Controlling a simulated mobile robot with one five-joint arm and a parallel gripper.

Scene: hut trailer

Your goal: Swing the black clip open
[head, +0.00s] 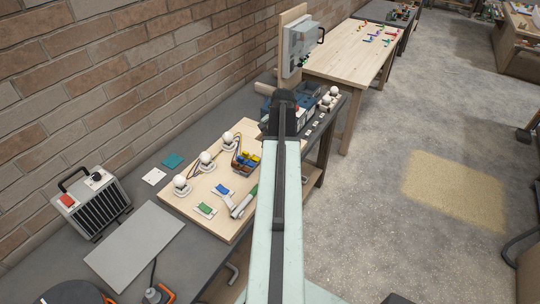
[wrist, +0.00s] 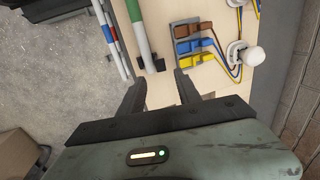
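In the wrist view, a small dark block (wrist: 154,66) sits on the pale wooden board at the near end of a green and white rod (wrist: 140,30); it may be the black clip, but I cannot tell whether it is open or shut. My gripper (wrist: 161,88) has its two dark fingers spread apart with bare board showing between them. The dark block lies just beyond the fingertips, apparently apart from them. In the head view my arm hides the gripper and this block.
A lever connector (wrist: 195,44) with brown, blue and yellow levers sits right of the rod, wired to a white bulb (wrist: 252,55). Striped rods (wrist: 110,38) lie left. The wooden board (head: 180,204) rests on a grey bench beside a heater (head: 92,203). Open floor (head: 390,140) lies right.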

